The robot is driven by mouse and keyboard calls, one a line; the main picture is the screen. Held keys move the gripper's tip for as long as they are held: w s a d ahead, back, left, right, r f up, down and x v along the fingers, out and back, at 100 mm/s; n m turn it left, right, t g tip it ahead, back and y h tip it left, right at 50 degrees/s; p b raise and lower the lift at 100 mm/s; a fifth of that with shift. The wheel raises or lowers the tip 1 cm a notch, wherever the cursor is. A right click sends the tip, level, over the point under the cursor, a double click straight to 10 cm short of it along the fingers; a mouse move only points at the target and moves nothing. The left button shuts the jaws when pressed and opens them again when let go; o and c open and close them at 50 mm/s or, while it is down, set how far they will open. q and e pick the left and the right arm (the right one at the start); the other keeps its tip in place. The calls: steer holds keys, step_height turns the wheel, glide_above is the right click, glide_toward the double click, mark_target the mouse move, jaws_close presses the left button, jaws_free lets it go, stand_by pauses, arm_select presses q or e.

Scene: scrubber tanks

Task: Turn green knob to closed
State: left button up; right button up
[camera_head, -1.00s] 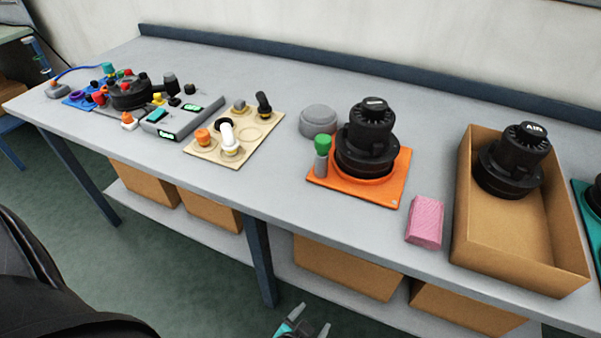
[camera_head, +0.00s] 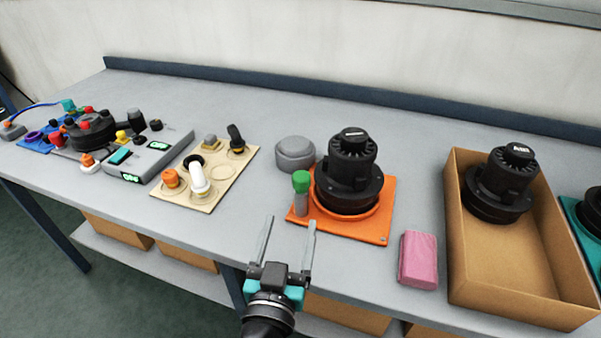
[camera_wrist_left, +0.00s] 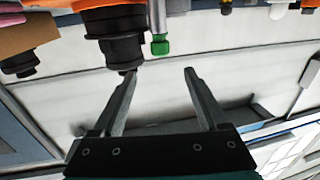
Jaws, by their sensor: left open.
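The green knob (camera_head: 301,181) is a green cap on a short grey stem. It stands upright at the left edge of an orange plate (camera_head: 377,222), beside a black scrubber tank (camera_head: 348,175). My left gripper (camera_head: 287,222) is open and empty, in front of the orange plate near the table's front edge, its fingers pointing toward the knob. In the left wrist view the green knob (camera_wrist_left: 160,47) shows upside down, beyond and between the two fingertips (camera_wrist_left: 160,75), apart from them. My right gripper is not in view.
A grey round lid (camera_head: 295,153) stands behind the knob. A pink block (camera_head: 418,260) and a cardboard box (camera_head: 463,285) holding another black tank (camera_head: 500,184) are to the right. A beige board (camera_head: 216,186) with fittings lies to the left. The table between board and plate is clear.

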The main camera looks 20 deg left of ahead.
mark_target(300, 184)
arm_select(q)
steer(key=w+p, duration=0.1)
steer(key=w, duration=0.3)
steer(key=w+a+p, duration=0.1)
steer(key=w, duration=0.4)
steer(key=w+a+p, duration=0.1)
steer(key=w, duration=0.3)
steer(key=shift+w, duration=0.2)
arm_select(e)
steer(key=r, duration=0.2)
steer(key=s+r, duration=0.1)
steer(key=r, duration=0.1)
arm_select(q)
jaws_close()
